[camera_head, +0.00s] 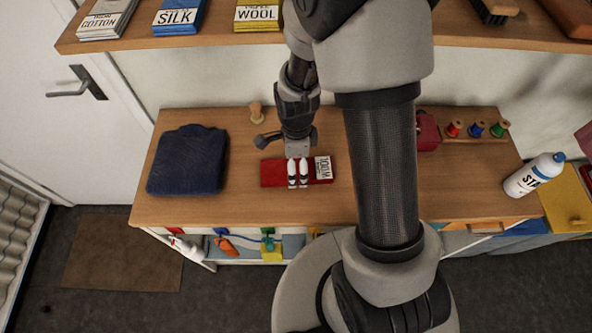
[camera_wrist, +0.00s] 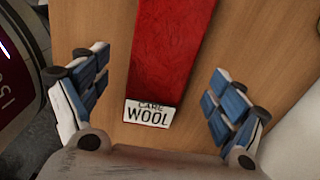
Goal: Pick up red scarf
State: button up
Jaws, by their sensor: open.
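The red scarf (camera_head: 270,174) lies flat as a narrow strip on the wooden counter. A white label reading "CARE WOOL" (camera_head: 322,168) sits at its right end. In the wrist view the scarf (camera_wrist: 172,45) runs away from the camera, with the label (camera_wrist: 150,114) at its near end. My gripper (camera_head: 298,172) is over the scarf, left of the label, and hides part of it. In the wrist view my gripper (camera_wrist: 155,90) is open, with one blue-padded finger on each side of the scarf. Nothing is held. I cannot tell its exact height above the counter.
A folded navy garment (camera_head: 188,160) lies to the left on the counter (camera_head: 240,205). A small wooden knob-like object (camera_head: 256,111) stands behind. Thread spools (camera_head: 476,129) and a white bottle (camera_head: 534,175) are at the right. A shelf (camera_head: 220,38) with labelled stacks overhangs the back.

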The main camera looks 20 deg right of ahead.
notch_tip(320, 180, down, 2)
jog(key=shift+f, duration=0.25)
jog(key=shift+r, duration=0.1)
jog(key=shift+c, duration=0.4)
jog(key=c, duration=1.1)
